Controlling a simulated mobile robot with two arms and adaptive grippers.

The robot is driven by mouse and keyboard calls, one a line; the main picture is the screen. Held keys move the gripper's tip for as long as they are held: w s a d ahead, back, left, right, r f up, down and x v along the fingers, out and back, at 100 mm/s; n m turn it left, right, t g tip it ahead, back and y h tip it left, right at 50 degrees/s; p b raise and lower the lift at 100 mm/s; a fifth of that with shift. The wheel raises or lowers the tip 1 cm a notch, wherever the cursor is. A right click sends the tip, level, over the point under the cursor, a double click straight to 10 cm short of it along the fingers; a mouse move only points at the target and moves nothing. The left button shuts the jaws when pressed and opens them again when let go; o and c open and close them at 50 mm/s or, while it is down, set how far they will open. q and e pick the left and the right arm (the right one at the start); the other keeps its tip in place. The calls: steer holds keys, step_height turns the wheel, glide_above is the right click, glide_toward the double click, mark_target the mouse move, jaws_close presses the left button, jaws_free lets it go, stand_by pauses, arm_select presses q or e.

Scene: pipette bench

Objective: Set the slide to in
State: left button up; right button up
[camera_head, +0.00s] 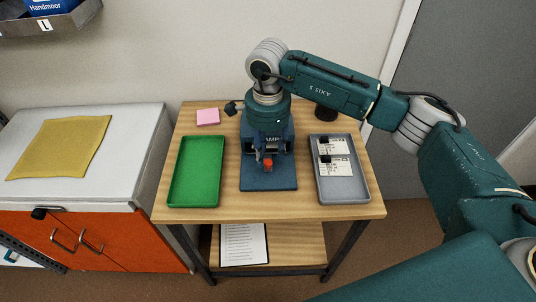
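A blue fixture (268,183) stands in the middle of the wooden table, with a white label reading "SMP" and a small red block (267,163) low on its front. The red block may be part of the slide; I cannot tell whether the slide is in or out. My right arm reaches in from the right and its wrist points down over the fixture. My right gripper (267,148) is small and dark against the fixture's upper part, which the wrist partly hides. I cannot tell whether its fingers are open or touching anything. My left gripper is not in view.
A green tray (174,190) lies left of the fixture. A grey tray (343,195) with two labelled white cards lies right. A pink pad (208,117) is at the back left, a dark round object (326,113) at the back right. A white-topped cabinet (130,135) stands left.

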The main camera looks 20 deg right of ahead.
step_height(320, 180, up, 10)
stand_by(0.3)
stand_by(0.4)
